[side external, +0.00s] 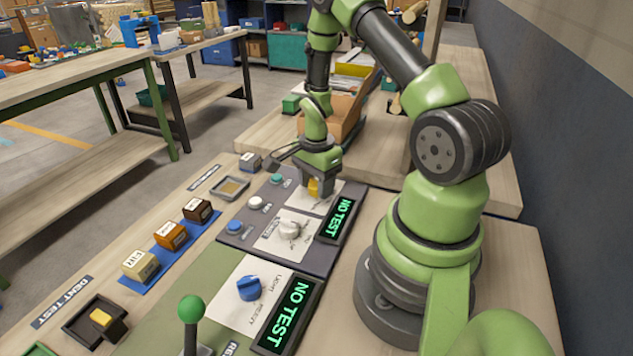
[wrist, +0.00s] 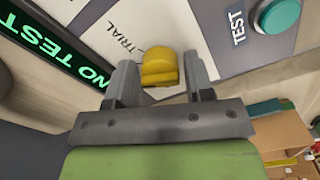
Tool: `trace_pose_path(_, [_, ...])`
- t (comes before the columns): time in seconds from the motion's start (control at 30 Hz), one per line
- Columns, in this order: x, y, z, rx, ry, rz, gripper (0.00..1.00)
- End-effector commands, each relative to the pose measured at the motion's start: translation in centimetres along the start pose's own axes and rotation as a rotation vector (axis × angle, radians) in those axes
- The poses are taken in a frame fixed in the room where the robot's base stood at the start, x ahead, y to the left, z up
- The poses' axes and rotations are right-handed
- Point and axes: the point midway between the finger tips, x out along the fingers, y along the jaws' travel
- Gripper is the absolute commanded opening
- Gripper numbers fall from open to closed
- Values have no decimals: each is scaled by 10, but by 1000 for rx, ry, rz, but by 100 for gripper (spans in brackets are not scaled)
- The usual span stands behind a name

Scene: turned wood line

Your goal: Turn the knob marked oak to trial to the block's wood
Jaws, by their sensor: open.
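A yellow knob (wrist: 160,70) sits on a white plate with the word TRIAL beside it in the wrist view; any other marks on its plate are hidden or unreadable. My gripper (wrist: 162,80) is open, with one finger on each side of the knob; I cannot tell whether either touches it. In the side view my gripper (side external: 319,190) points down over the same yellow knob (side external: 314,187), partly hiding it. Blocks in pale (side external: 140,264), orange-brown (side external: 171,235) and dark brown wood (side external: 198,210) stand on a blue strip; their labels are too small to read.
A white knob (side external: 289,230) and a blue knob (side external: 249,288) stand nearer on the panels. Two displays read NO TEST, one close beside the yellow knob (side external: 341,218). A teal TEST button (wrist: 279,15) is near. A green-topped lever (side external: 191,310) rises in front.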

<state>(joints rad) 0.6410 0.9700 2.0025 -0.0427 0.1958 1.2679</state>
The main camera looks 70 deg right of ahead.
Motion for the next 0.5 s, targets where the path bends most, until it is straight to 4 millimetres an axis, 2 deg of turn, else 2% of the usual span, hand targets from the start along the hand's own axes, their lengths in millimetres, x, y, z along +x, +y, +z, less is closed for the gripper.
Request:
trace_pose_path(0.1, [0, 0, 0, 0, 0, 0, 48])
trace_pose_path(0.2, [0, 0, 0, 0, 0, 0, 25])
trace_pose_path(0.27, [0, 0, 0, 0, 0, 0, 13])
trace_pose_path(0.5, [-1, 0, 0, -13, 0, 0, 14])
